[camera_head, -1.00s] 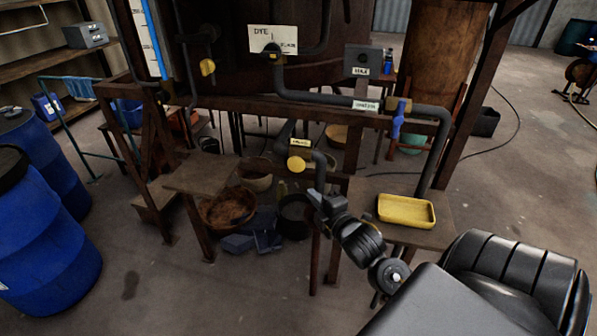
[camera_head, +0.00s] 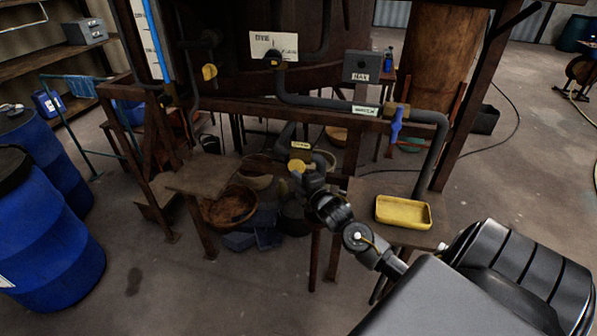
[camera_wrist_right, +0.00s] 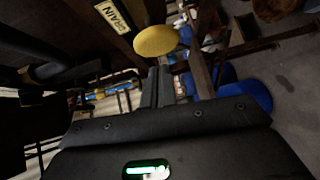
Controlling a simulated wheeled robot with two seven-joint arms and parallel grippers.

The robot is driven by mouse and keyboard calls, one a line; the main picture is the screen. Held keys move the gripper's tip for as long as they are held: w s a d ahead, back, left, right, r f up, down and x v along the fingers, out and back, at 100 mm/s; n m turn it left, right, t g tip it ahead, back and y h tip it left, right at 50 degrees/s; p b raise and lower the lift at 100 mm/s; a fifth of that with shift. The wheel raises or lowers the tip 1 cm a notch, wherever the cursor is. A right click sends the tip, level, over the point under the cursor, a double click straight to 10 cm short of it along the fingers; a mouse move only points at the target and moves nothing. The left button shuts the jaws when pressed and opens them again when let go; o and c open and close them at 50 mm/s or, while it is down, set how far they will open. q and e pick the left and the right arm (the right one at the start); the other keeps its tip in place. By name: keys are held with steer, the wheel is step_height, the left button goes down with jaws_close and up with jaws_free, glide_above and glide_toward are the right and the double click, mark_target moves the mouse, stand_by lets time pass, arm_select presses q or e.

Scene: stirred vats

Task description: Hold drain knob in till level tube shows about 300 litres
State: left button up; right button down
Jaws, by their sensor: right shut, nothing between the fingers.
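The round yellow drain knob (camera_head: 297,166) sits below the small yellow label (camera_head: 300,146) under the vat. It also shows in the right wrist view (camera_wrist_right: 155,41), beside a label reading "DRAIN" (camera_wrist_right: 113,15). My right gripper (camera_head: 301,178) is shut and empty, with its fingertips (camera_wrist_right: 158,70) right at the knob's face. I cannot tell whether they touch it. The level tube (camera_head: 157,40) at the upper left shows blue liquid beside a white scale. Its top is cut off by the frame, and the figures are too small to read. My left gripper is not in view.
A blue-handled valve (camera_head: 397,125) and a yellow tray (camera_head: 404,212) on a small table lie to the right of my arm. Another yellow knob (camera_head: 209,72) is higher on the left. Baskets (camera_head: 231,207) and wooden legs stand below. Blue barrels (camera_head: 42,235) stand at the left.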

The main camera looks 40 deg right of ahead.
mark_target(300, 167)
steer(key=shift+w+d+f, duration=0.1)
steer(key=shift+w+d, duration=0.4)
steer(key=shift+d, duration=0.25)
steer(key=shift+w+d, duration=0.4)
steer(key=shift+d, duration=0.3)
steer(key=shift+w+d, duration=0.15)
steer(key=shift+d+r, duration=0.1)
steer(key=shift+r, duration=0.15)
stand_by(6.2)
